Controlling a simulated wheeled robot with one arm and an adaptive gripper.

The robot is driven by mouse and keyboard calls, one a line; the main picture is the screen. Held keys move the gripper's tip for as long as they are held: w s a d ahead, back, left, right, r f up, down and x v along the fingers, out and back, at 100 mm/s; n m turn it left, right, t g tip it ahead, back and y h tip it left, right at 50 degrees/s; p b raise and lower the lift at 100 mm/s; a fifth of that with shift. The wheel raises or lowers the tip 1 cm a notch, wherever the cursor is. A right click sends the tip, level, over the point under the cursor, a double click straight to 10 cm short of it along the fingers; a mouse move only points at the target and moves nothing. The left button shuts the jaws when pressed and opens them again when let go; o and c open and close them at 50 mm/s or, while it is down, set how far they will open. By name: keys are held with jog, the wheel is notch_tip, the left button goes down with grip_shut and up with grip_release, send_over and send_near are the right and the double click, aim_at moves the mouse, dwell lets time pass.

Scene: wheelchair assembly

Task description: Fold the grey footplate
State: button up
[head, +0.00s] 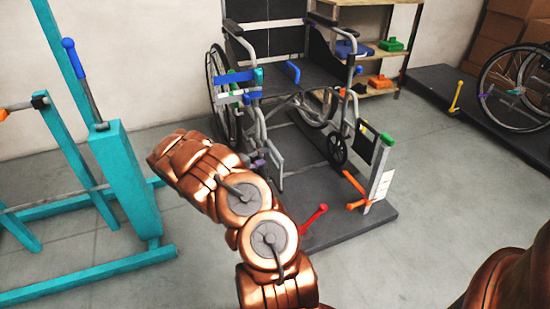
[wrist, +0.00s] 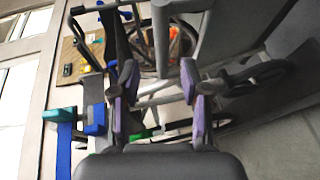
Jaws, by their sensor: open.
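The wheelchair (head: 290,75) stands on a dark platform in the head view. A narrow grey piece (head: 277,172), which looks like the grey footplate, hangs beside the gripper, partly hidden by my arm. In the wrist view my gripper (wrist: 160,92) is open, with its two purple-padded fingers apart. A broad grey part (wrist: 232,25) lies beyond and to the right of the fingers. I cannot tell whether it touches the right finger.
A red lever (head: 314,218) and an orange handle (head: 355,184) are on the platform (head: 345,222) at right. A teal frame (head: 125,175) stands at left. Blue clamps (head: 238,77) sit by the armrest. Shelves and another wheel are behind.

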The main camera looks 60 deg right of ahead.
aim_at(275, 149)
jog(key=shift+f+b+x, duration=0.2)
jog(key=shift+b+x, duration=0.9)
jog(key=shift+x, duration=2.8)
jog(key=shift+a, duration=0.1)
grip_shut()
